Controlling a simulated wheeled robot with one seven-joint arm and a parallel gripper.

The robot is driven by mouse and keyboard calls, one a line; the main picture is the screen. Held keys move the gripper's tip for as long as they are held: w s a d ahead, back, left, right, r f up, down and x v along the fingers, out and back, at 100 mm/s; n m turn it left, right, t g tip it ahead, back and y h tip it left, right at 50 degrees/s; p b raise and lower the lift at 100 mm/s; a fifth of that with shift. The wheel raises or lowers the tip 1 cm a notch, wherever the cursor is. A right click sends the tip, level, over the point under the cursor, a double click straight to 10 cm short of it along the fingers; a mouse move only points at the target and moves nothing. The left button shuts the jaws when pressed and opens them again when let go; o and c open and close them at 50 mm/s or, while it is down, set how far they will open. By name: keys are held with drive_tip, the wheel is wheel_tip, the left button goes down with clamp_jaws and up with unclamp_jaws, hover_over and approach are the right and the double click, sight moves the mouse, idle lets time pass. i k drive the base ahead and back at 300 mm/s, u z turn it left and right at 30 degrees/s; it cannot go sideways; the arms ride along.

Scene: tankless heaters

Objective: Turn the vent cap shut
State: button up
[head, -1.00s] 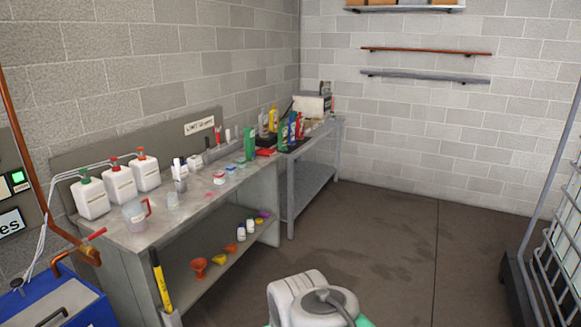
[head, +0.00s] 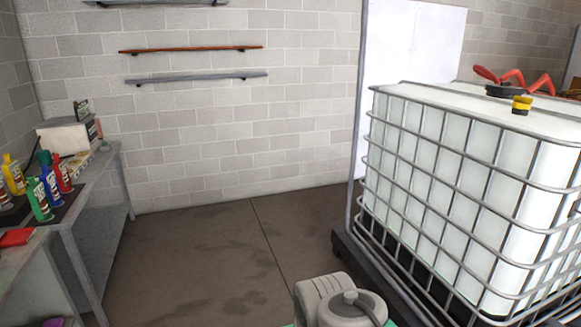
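A small yellow cap (head: 522,101) on a dark neck stands on top of a white caged tank (head: 440,180) at the right of the head view. It looks like the vent cap, but its thread is too small to tell how far it is turned. A larger dark lid (head: 508,90) lies just behind and left of it on the tank top. My gripper is not in view. Only a white and grey part of my own arm shows at the bottom centre, well apart from the tank.
Red items (head: 530,82) lie on the tank's far top. The tank's dark pallet (head: 350,250) edges the floor. A bench (head: 85,190) with several bottles stands at left. The concrete floor (head: 215,245) between them is clear. Wall rails (head: 195,77) hang at the back.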

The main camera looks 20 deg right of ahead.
sight(520, 103)
drive_tip(key=z, duration=0.8)
drive_tip(key=i, duration=2)
drive_tip(key=z, duration=0.45)
